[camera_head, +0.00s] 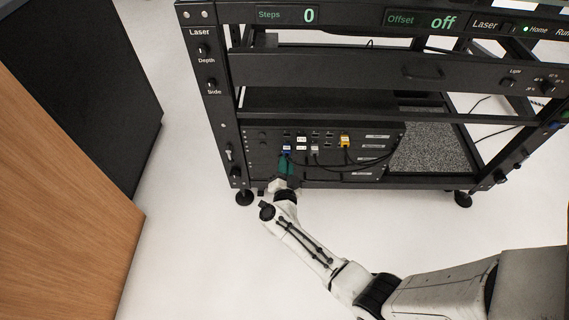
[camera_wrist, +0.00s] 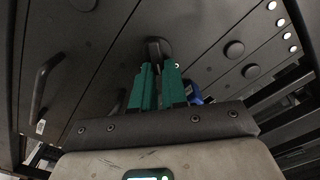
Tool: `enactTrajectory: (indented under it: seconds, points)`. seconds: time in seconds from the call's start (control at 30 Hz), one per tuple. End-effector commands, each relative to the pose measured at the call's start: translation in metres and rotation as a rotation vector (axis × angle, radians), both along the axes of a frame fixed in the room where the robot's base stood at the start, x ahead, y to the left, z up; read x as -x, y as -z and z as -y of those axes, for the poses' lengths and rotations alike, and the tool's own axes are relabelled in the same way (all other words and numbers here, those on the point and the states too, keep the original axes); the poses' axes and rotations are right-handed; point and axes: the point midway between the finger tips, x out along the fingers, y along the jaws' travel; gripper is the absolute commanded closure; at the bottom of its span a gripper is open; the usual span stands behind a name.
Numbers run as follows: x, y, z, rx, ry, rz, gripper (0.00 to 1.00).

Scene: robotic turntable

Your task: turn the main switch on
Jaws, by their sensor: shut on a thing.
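My gripper (camera_head: 286,165) is low at the cart's front, against the left part of its lower black panel. In the wrist view, its two green fingers (camera_wrist: 158,70) are close together around a black knob (camera_wrist: 157,46) that stands out from the panel; it looks like the main switch. The fingertips hide part of the knob, and I cannot read its position or any label. In the head view my gripper and wrist hide it.
A blue connector (camera_wrist: 194,92) is close to the right finger. A wooden cabinet (camera_head: 65,190) stands at left, with white floor between.

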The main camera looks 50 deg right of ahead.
Motion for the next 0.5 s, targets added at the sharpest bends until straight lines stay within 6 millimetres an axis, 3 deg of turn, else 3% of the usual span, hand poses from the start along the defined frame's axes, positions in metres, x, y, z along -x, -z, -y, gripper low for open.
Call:
enactTrajectory:
  seconds: [0.5]
  points:
    - [0.0041, 0.0082, 0.0032, -0.3, 0.0, 0.384, 1.0]
